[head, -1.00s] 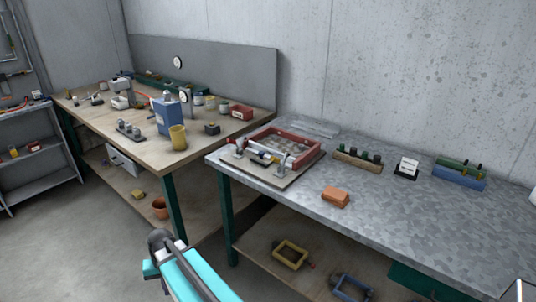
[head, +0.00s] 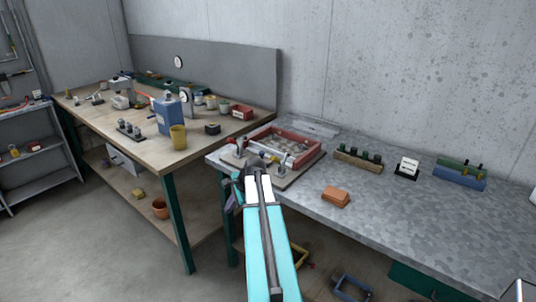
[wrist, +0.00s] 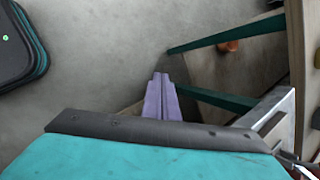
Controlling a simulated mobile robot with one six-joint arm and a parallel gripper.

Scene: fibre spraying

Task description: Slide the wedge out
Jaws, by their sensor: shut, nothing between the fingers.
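A red-framed fixture (head: 302,160) on a flat board sits at the left end of the grey metal bench. It has small upright metal clamps and a pale bar along its front. My arm hides part of its front left. I cannot pick out a wedge for certain; an orange-brown block (head: 336,197) lies on the bench right of the fixture. My gripper (head: 232,198) is at the bench's left front corner, just short of the fixture, partly hidden by my arm. In the wrist view its purple fingers (wrist: 161,97) are together and empty, over the floor.
The metal bench (head: 420,215) holds a wooden rack (head: 358,160), a white card stand (head: 407,168) and a blue tray (head: 459,178) along the back. A cluttered wooden bench (head: 150,152) stands left. The metal bench's edge (wrist: 275,113) is close on the right in the wrist view.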

